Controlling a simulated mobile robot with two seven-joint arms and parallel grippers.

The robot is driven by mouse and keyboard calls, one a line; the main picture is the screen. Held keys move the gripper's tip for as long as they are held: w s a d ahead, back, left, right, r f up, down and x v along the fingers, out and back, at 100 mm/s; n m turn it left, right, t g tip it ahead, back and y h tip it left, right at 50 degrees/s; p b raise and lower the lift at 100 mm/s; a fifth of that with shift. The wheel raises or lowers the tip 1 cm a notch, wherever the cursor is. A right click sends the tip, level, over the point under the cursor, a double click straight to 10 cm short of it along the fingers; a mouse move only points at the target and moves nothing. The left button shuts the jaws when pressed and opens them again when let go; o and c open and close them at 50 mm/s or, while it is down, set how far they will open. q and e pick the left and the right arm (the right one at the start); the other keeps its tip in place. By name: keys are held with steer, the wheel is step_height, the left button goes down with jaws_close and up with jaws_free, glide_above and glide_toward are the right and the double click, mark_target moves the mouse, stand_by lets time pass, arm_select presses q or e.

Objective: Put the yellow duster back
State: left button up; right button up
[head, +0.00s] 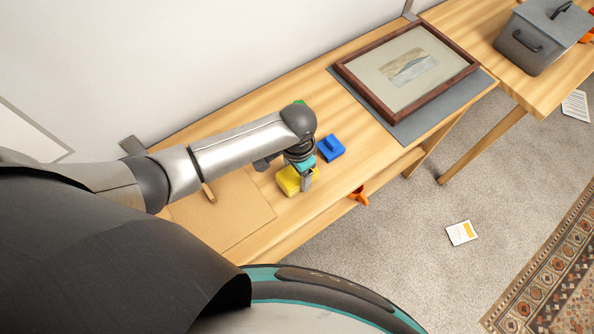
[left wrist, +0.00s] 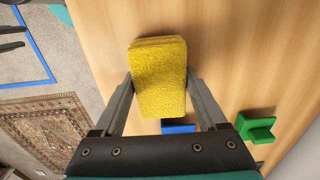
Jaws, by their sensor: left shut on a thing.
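The yellow duster (head: 289,181) is at the wooden table top, under my left gripper (head: 307,180) in the head view. In the left wrist view the duster (left wrist: 158,80) is a yellow, rough-textured block between the two fingers of my left gripper (left wrist: 160,82), which is shut on it. Whether the duster touches the table or hangs just above it I cannot tell. My right gripper is in neither view.
A blue block with a raised grip (head: 331,148) stands close to the duster, and a green one (left wrist: 256,128) lies nearby. A brown board (head: 235,215) lies to the left. A framed picture (head: 408,67) lies on a grey mat (head: 440,112) further right.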

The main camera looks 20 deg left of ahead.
arm_select(q)
steer(key=o, duration=1.1)
steer(key=shift+f, duration=0.1)
step_height(320, 180, up, 12)
steer(key=p, duration=0.3)
steer(key=shift+r, duration=0.2)
